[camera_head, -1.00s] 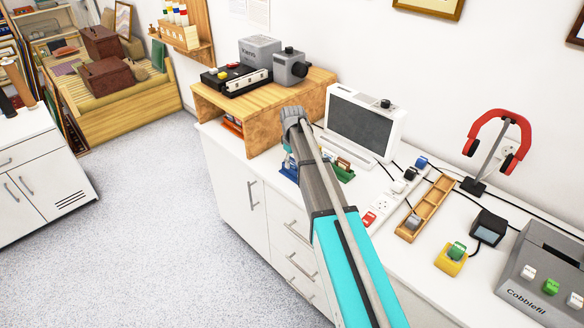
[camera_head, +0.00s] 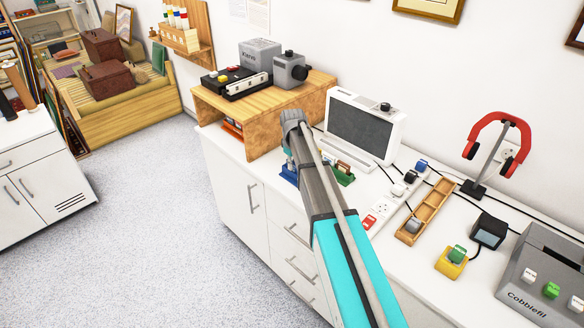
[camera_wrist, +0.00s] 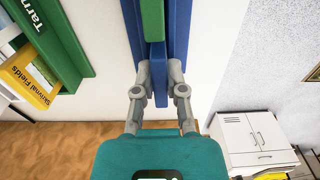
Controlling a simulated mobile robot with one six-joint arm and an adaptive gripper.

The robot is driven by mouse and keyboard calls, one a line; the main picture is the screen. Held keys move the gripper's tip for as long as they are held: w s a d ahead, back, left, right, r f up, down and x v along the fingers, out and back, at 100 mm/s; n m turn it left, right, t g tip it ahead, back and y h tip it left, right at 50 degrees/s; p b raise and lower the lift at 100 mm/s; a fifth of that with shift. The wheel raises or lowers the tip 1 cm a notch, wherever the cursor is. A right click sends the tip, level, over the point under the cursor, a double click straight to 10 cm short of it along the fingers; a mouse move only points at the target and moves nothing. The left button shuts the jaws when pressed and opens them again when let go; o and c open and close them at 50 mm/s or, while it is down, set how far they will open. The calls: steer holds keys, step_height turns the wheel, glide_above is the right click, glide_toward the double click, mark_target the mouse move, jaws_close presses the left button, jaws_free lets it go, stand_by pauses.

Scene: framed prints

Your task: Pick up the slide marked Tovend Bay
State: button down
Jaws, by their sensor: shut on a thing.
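In the wrist view my gripper (camera_wrist: 159,75) is shut on a narrow blue piece (camera_wrist: 158,60), which shows between the fingertips. Blue rails of a holder (camera_wrist: 181,25) run on both sides of it, and a green piece (camera_wrist: 152,18) lies just beyond. No Tovend Bay marking is readable, so I cannot tell which slide is held. A green holder (camera_wrist: 60,50) beside it bears a partly cut-off label, "Tarn". It has a yellow slide marked Skrinal Fields (camera_wrist: 28,78). In the head view my arm hides the gripper; the blue holder (camera_head: 289,173) shows beside it.
A wooden riser (camera_head: 262,130) with grey devices stands left of my arm, a monitor (camera_head: 362,130) behind it. The floor at left is clear.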

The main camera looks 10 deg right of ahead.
steer(key=shift+r, duration=0.15)
step_height(320, 180, up, 10)
steer(key=p, duration=1)
